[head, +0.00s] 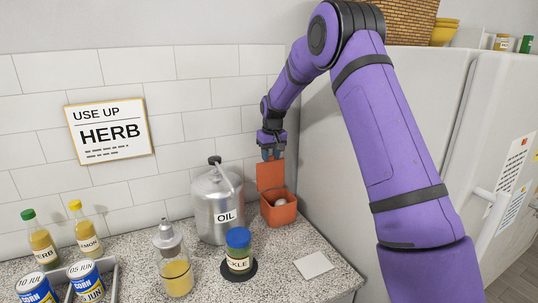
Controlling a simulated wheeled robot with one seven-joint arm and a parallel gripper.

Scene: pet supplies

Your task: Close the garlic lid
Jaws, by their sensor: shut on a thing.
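The garlic box (280,214) is a small orange container on the counter, right of the oil can. Its orange lid (270,175) stands upright at the back, so the box is open. A pale garlic bulb (281,202) shows inside. My gripper (271,156) points down from above and is shut on the top edge of the lid. The fingertips are small in this view, and my arm comes in from the right.
A metal oil can (212,201) stands close left of the box. A blue-capped jar (238,252) on a dark round mat and a glass bottle (175,265) stand in front. A white square tile (314,264) lies front right. The fridge (400,80) rises at right.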

